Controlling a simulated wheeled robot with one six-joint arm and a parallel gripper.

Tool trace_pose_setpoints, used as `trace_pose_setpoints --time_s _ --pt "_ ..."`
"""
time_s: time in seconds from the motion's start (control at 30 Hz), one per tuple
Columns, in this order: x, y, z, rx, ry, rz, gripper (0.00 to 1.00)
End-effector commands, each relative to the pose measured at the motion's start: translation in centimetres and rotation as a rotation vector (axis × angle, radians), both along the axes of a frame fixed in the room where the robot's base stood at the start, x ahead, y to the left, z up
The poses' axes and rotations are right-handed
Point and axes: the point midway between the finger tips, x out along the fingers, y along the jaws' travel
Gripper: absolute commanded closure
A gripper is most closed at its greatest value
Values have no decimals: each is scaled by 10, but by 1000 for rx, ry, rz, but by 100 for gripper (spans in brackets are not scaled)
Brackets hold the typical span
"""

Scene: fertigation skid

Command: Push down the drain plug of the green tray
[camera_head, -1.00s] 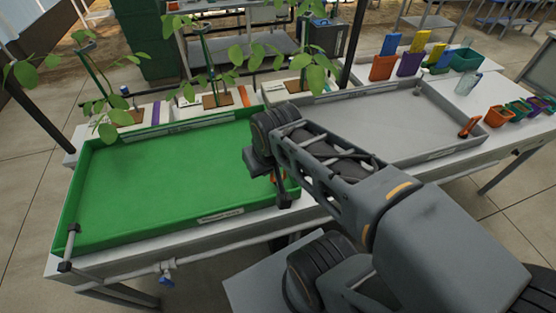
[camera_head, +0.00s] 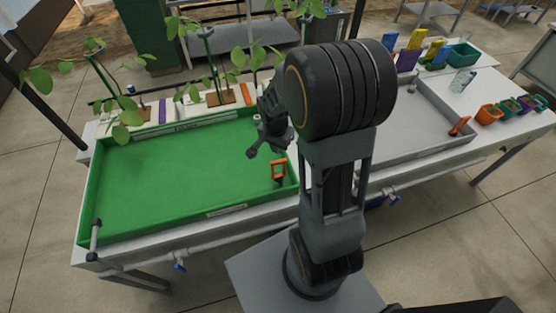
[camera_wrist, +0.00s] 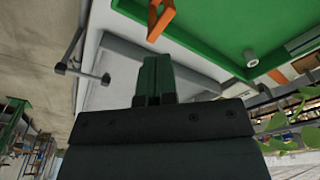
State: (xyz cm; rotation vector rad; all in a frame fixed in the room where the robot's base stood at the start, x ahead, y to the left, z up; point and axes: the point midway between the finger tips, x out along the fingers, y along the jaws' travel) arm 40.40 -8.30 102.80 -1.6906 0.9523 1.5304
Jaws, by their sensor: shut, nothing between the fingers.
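The green tray (camera_head: 165,175) lies on the left of the bench; its floor also shows in the wrist view (camera_wrist: 215,25). A short grey cylinder, which looks like the drain plug (camera_wrist: 250,58), stands upright in a corner of the tray. In the head view a pale bit of it (camera_head: 257,121) shows at the far right corner, beside my gripper. An orange handle-shaped piece (camera_head: 279,170) stands near the tray's right side, also in the wrist view (camera_wrist: 160,18). My gripper (camera_head: 251,153) is shut and empty, above the tray's right part, apart from the plug. In the wrist view its fingers (camera_wrist: 156,62) point toward the tray's rim.
Potted plants (camera_head: 220,97) with leaves reach over the back edge, near my gripper.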

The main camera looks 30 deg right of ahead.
Motion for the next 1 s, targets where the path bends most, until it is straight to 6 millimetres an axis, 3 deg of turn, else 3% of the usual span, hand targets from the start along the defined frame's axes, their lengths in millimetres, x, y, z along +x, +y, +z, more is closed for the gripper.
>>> trace_pose_setpoints --time_s 0.47,1.0 --pt "0 0 -9 0 0 3 100" --pt "3 -5 -63 0 -1 3 100"
